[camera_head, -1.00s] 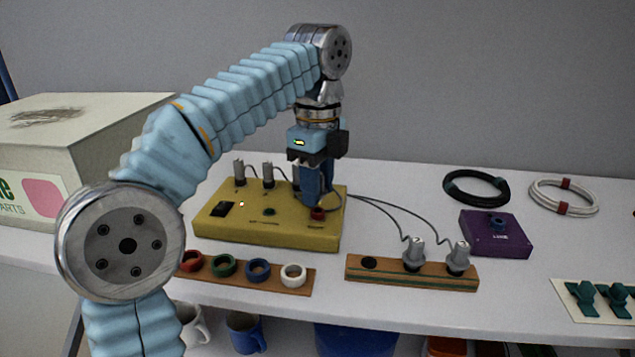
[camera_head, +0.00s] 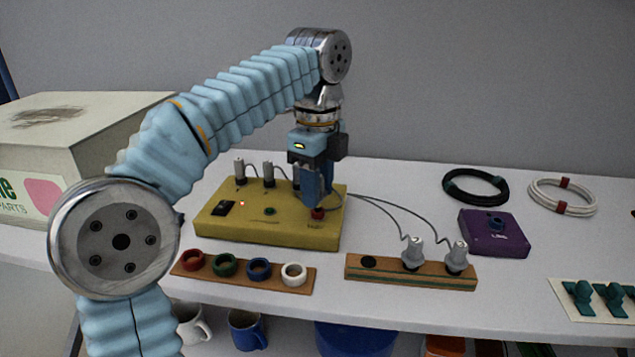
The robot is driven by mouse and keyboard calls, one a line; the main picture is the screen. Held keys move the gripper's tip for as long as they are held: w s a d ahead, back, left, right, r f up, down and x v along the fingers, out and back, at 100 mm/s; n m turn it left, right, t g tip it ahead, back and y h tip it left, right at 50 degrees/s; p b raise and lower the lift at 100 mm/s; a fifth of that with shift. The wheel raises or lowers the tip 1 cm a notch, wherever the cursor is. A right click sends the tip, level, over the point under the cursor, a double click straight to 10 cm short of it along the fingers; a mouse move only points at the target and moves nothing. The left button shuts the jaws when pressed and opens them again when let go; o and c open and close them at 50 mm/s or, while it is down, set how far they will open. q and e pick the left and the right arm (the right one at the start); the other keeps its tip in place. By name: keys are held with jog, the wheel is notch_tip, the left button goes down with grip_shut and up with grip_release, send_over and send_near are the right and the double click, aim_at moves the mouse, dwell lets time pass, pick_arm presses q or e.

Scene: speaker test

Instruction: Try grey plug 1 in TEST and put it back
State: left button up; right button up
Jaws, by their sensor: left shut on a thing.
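My left gripper (camera_head: 314,200) points down over the right end of the yellow box (camera_head: 265,238). It is shut on a plug, which its fingers mostly hide; that one seems to be grey plug 1. A red ring socket (camera_head: 317,213) shows at its fingertips, on the box top. I cannot tell whether the plug is fully seated there. Two grey plugs (camera_head: 412,255) (camera_head: 457,258) stand upright in the wooden rack (camera_head: 385,275). The rack's left hole (camera_head: 368,262) is empty. My right gripper is not in view.
Several grey plugs (camera_head: 268,175) stand at the back of the yellow box. A strip with coloured rings (camera_head: 240,272) lies in front. A purple box (camera_head: 494,235) and cable coils (camera_head: 475,187) are right. A carton (camera_head: 50,150) stands left.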

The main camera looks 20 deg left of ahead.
pick_arm(q)
jog(key=shift+p, duration=0.3)
dwell(0.4)
jog(key=shift+f+b, duration=0.65)
jog(key=shift+f, duration=0.25)
dwell(0.4)
jog(key=o, duration=1.2)
jog(key=shift+c, duration=0.2)
notch_tip(320, 180, up, 3)
jog(key=p, duration=0.3)
jog(key=shift+r, duration=0.1)
notch_tip(320, 180, up, 2)
jog(key=p, duration=0.3)
jog(key=shift+r, duration=0.25)
jog(key=shift+r+p, duration=0.95)
jog(key=shift+r, duration=0.05)
